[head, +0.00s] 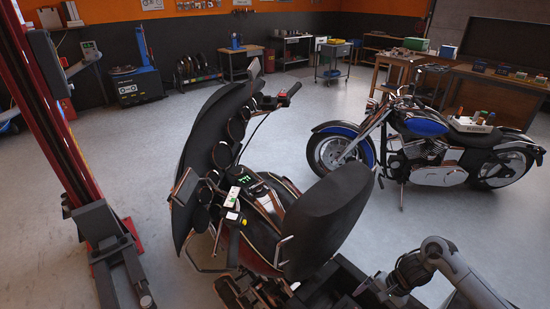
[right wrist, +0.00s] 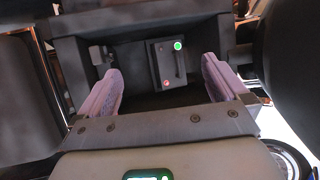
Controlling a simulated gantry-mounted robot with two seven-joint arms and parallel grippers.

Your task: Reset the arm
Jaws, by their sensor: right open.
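My right arm (head: 440,265) comes in at the lower right of the head view and reaches to the rear of the black touring motorcycle (head: 265,205). Its fingers are hard to make out there. In the right wrist view my right gripper (right wrist: 162,72) is open, with two pale purple fingers wide apart and nothing between them. Beyond the fingers is a dark open compartment (right wrist: 75,50). On its back wall is a small dark module (right wrist: 168,64) with a green light and a red light. My left gripper is not in view.
The motorcycle's black seat (head: 335,210) stands tilted up beside my right arm. A blue motorcycle (head: 425,135) stands to the right. A red lift column (head: 60,110) stands at the left.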

